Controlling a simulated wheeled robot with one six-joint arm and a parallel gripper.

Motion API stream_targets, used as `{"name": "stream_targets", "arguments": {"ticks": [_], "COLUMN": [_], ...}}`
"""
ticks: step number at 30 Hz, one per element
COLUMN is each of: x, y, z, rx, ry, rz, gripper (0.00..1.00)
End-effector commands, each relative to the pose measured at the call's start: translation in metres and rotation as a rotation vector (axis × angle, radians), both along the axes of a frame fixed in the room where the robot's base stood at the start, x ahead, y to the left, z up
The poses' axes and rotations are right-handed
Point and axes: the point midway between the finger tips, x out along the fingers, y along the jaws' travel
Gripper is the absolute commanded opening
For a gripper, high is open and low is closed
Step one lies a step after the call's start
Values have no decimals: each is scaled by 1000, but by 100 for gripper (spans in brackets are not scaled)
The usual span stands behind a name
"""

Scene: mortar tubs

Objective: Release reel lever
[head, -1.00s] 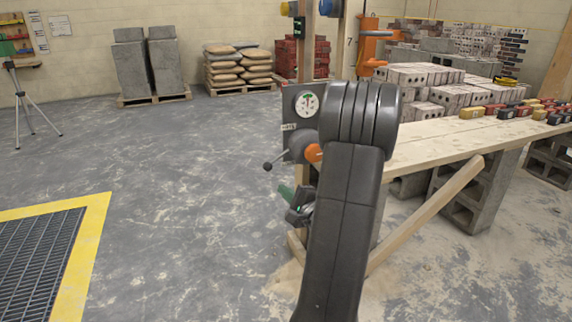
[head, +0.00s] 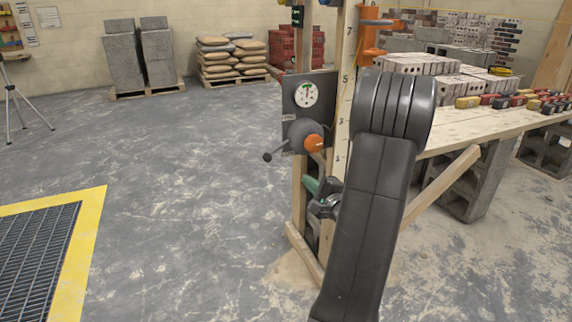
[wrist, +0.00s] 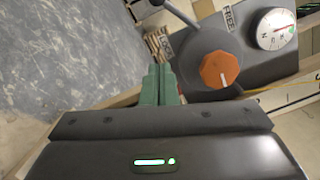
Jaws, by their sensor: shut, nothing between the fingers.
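The reel lever is a thin rod with a black ball end (head: 267,157). It runs down and left from a grey round hub (head: 296,131) with an orange knob (head: 313,143). The hub sits on a dark panel (head: 290,92) with a white dial (head: 306,94). In the wrist view the lever rod (wrist: 182,14) leaves the hub (wrist: 188,64) upward and left, and the orange knob (wrist: 219,69) faces the camera. My gripper (head: 309,184) is below the hub, its green fingers (wrist: 158,84) shut and empty, apart from the lever.
A wooden post (head: 343,75) with numbers stands right of the panel. A plank bench (head: 455,134) on concrete blocks is at the right, carrying bricks. A yellow-edged floor grate (head: 85,230) is at the lower left. The floor left of the panel is clear.

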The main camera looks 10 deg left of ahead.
Motion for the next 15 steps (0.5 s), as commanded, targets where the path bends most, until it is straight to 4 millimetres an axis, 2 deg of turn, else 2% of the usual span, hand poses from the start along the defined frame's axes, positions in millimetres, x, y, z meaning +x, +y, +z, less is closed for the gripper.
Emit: {"name": "stream_targets", "arguments": {"ticks": [8, 15], "x": [3, 30], "y": [3, 28], "z": [0, 0], "rx": [0, -1], "ry": [0, -2], "rz": [1, 4], "gripper": [0, 0]}}
